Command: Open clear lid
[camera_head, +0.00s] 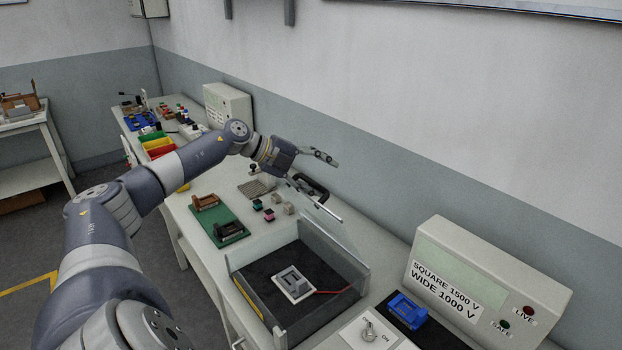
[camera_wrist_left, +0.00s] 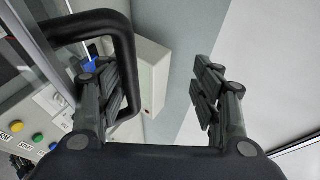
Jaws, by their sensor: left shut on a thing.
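The clear lid (camera_head: 287,228) is raised and tilted above the open-topped test box (camera_head: 308,325); its see-through panel is faint. Its black handle (camera_head: 309,188) sits at the raised metal edge and also shows as a loop in the left wrist view (camera_wrist_left: 126,55). My left gripper (camera_head: 321,168) is at this handle. In the left wrist view its fingers (camera_wrist_left: 160,95) stand apart, with the left finger within the handle loop. The exact contact is hard to see. Inside the box a grey connector block (camera_head: 293,283) lies on a dark floor. My right gripper is not in view.
A tester (camera_head: 485,285) marked with voltages stands at the right. A blue connector (camera_head: 407,310) and a rotary switch (camera_head: 369,329) lie before it. A green board (camera_head: 219,226) with brown holders and several small blocks lie left of the box. The wall runs close behind.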

